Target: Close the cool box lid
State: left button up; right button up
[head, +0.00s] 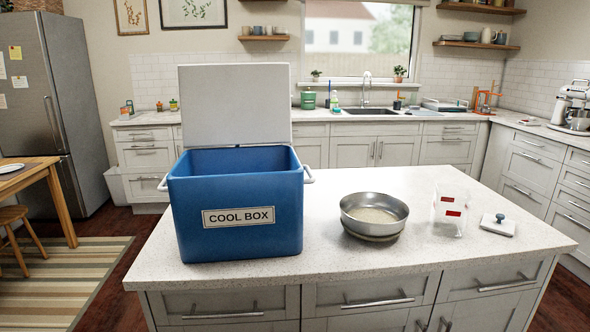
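A blue cool box (238,232) stands on the left part of the island counter, with a "COOL BOX" label on its front. Its white lid (234,105) is open and stands upright at the back edge of the box. White handles stick out at both sides of the box. The part of the inside that shows is blue, and its floor is hidden by the front wall. Neither of my grippers is in view.
A metal bowl (374,213) sits to the right of the box on the counter (330,250). Space above the box is free.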

aim_at(220, 104)
jog(key=i+j+u, duration=0.15)
jog(key=j+u, duration=0.2)
jog(key=j, duration=0.15)
jog(key=i+j+u, duration=0.2)
jog(key=j+u, duration=0.15)
jog(key=i+j+u, duration=0.8)
jog(key=i+j, duration=0.15)
jog(key=i, duration=0.15)
jog(key=i+j+u, duration=0.1)
jog(key=i+j, duration=0.15)
jog(key=i, duration=0.2)
jog(key=i+z, duration=0.45)
jog(key=i+j+z, duration=0.2)
jog(key=z, duration=0.25)
jog(key=i+z, duration=0.2)
jog(key=z, duration=0.15)
jog(key=i+j+z, duration=0.15)
jog(key=z, duration=0.2)
jog(key=i+j+z, duration=0.15)
jog(key=z, duration=0.2)
jog(key=i+j+z, duration=0.15)
jog(key=z, duration=0.3)
jog(key=i+j+z, duration=0.25)
jog(key=z, duration=0.25)
jog(key=i+j+z, duration=0.15)
jog(key=z, duration=0.3)
jog(key=j+z, duration=0.5)
jog(key=i+l, duration=0.05)
